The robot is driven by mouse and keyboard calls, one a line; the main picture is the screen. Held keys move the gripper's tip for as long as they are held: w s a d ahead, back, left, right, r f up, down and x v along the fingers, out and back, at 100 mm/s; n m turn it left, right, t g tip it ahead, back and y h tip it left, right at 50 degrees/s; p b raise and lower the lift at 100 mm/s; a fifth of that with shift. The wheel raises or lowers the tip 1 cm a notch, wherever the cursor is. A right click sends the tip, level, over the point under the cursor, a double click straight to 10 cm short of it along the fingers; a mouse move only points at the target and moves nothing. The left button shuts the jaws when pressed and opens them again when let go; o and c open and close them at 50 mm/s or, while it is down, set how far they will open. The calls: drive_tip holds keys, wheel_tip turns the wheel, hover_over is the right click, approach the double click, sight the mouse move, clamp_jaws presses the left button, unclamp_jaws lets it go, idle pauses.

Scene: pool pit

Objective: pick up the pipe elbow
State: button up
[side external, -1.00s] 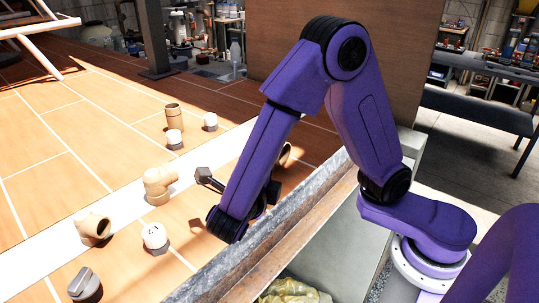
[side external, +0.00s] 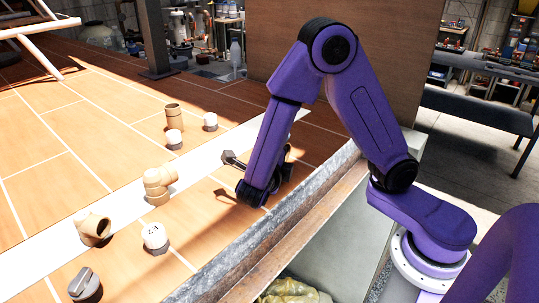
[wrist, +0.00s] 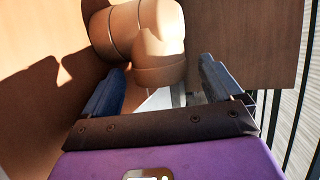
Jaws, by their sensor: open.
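A tan pipe fitting with a bent, ribbed body, which looks like the pipe elbow (wrist: 135,38), fills the upper middle of the wrist view. It lies just beyond and partly between the fingers of my gripper (wrist: 161,66), which are spread apart with nothing clamped. In the side view my arm hides most of the work area at the gripper, so contact with the fitting cannot be told. Other tan fittings stand farther left in the side view: a bent one (side external: 95,229) lying at the left and an upright branched one (side external: 158,188).
A tan pipe sleeve (side external: 173,115) and several white-topped caps (side external: 155,237) stand on the wooden surface. A dark grey plug (side external: 85,285) is at the front left. A raised metal edge (side external: 255,235) runs along the near side. A brown panel (side external: 350,60) stands behind my arm.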

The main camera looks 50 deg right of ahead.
drive_tip(key=c, duration=1.2)
drive_tip(key=shift+r, duration=0.1)
drive_tip(key=shift+r, duration=0.35)
wheel_tip(320, 180, up, 2)
drive_tip(key=s+r, duration=0.3)
drive_tip(key=s, duration=0.1)
drive_tip(key=s+r, duration=0.3)
drive_tip(key=s, duration=0.2)
drive_tip(key=s+r, duration=0.4)
drive_tip(key=shift+s+d, duration=0.25)
drive_tip(key=shift+s, duration=0.15)
